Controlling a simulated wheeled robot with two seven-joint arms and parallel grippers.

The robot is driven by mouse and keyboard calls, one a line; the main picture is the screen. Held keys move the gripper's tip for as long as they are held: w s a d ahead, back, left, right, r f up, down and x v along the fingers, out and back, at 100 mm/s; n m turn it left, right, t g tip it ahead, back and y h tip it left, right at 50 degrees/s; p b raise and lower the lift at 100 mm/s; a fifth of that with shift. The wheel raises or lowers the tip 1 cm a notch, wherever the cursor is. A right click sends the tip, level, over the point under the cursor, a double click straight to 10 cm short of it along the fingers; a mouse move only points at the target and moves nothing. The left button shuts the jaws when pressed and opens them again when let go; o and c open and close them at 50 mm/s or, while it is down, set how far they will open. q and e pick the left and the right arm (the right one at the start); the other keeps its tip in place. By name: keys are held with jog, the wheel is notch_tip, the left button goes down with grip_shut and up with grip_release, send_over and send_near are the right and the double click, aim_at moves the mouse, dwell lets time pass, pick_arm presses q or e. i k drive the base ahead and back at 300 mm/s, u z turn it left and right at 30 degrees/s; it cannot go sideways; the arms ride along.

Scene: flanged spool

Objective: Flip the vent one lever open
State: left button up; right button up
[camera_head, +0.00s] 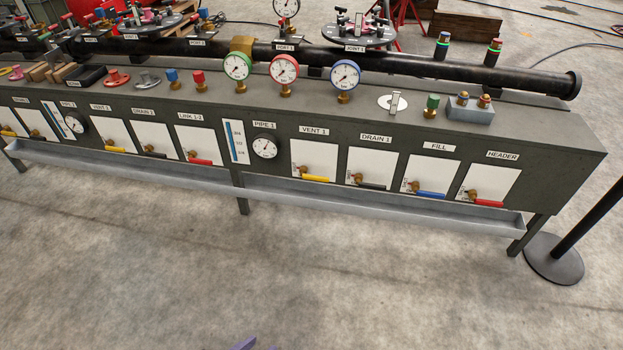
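The VENT 1 lever (315,178) is a yellow handle on a small brass valve, low on a white panel (318,155) on the bench's front face. It lies about horizontal, pointing right from the valve. The VENT 1 label (314,131) is above the panel. Neither of my grippers can be made out. A small purple piece (246,343) shows at the bottom edge, too cut off to identify.
To its right are the black DRAIN 1 (372,184), blue FILL (430,193) and red HEADER (484,202) levers. The PIPE 1 gauge (265,146) is to its left. A grey trough (370,203) runs below. Floor in front is clear; a stand (553,262) is at right.

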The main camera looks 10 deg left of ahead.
aim_at(302, 170)
jog(key=z, duration=0.3)
jog(key=i, duration=1.15)
jog(key=z, duration=0.15)
